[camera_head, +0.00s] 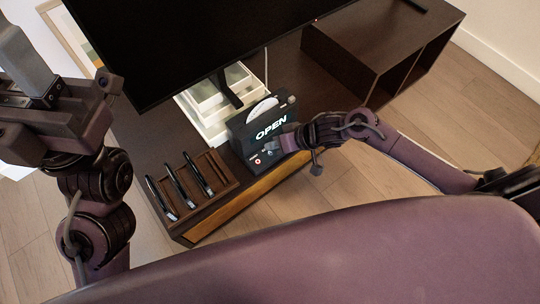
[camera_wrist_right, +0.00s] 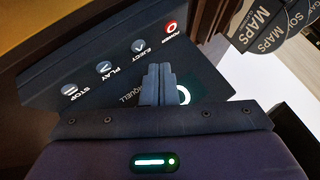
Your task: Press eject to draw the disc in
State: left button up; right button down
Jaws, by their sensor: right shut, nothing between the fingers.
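The black disc player (camera_head: 241,133) stands on the dark cabinet, with "OPEN" lit on its face. A white disc (camera_head: 262,108) stands partly out of its top. In the right wrist view the player's panel has a row of round buttons: power (camera_wrist_right: 172,27) with a red ring, eject (camera_wrist_right: 138,47), play (camera_wrist_right: 103,67) and stop (camera_wrist_right: 69,89). My right gripper (camera_wrist_right: 158,70) is shut and empty, its tips close to the panel just below the eject button in the picture; contact cannot be told. My left gripper (camera_head: 22,65) is at the far left, away from the player; its jaws are unclear.
A wooden rack (camera_head: 205,190) with several upright disc cases stands left of the player; labelled cases (camera_wrist_right: 262,22) show in the wrist view. A large dark screen (camera_head: 180,35) rises behind it. The cabinet's right part (camera_head: 380,40) has open shelves.

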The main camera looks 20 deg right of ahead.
aim_at(270, 153)
jog(key=shift+f, duration=0.6)
jog(key=shift+f, duration=0.15)
dwell(1.6)
jog(key=shift+f, duration=0.25)
